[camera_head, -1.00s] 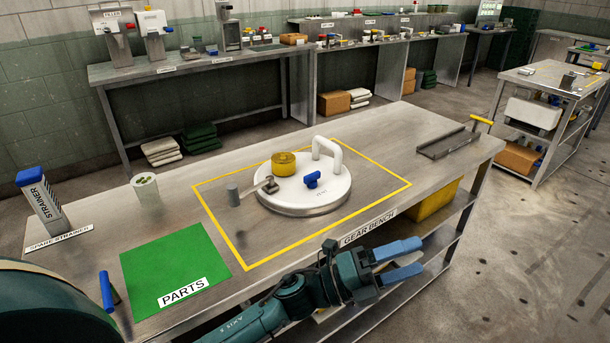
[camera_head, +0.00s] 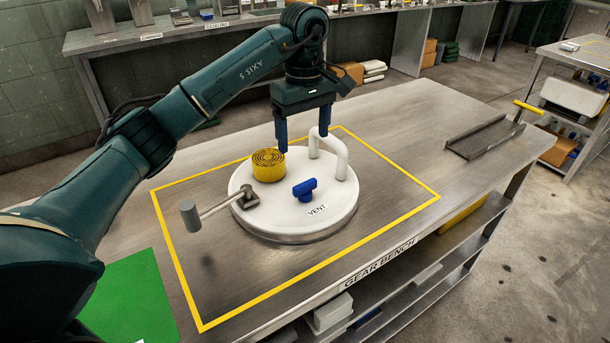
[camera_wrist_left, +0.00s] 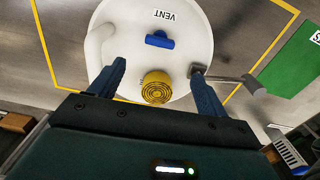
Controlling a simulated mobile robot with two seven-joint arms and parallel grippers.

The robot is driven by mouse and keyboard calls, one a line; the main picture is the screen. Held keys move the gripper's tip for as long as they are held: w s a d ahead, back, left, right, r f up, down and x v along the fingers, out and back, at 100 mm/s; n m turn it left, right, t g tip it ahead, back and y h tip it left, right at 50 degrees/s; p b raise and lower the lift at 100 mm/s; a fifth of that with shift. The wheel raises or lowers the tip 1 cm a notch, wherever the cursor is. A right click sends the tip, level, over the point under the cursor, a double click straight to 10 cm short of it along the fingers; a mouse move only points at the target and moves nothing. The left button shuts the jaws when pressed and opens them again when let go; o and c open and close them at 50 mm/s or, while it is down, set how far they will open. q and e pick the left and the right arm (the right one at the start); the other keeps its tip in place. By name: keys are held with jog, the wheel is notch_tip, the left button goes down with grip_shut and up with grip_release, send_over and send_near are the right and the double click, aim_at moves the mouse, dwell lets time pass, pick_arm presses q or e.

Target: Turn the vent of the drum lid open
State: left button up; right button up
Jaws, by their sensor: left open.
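The round white drum lid (camera_head: 270,215) lies on the bench inside a yellow outline. The blue vent knob (camera_head: 305,190) stands on the lid beside the VENT label (camera_head: 317,210); it also shows in the left wrist view (camera_wrist_left: 159,40). A yellow ribbed cap (camera_head: 268,165) is on the lid's far left part, and a white arched handle (camera_head: 341,158) is at its far right. My left gripper (camera_head: 303,143) points down over the far side of the lid, open and empty, with the vent apart from its fingers. In the left wrist view the yellow cap shows between the fingertips.
A grey lever with a cylindrical end (camera_head: 192,215) reaches out from the lid's left edge. A green mat (camera_head: 130,297) lies at the near left. The bench between lid and tray is clear.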

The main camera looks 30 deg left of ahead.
aim_at(305, 183)
pick_arm(q)
notch_tip(305, 183, down, 12)
jog(key=shift+d+r, duration=0.1)
dwell(0.4)
jog(key=c, duration=1)
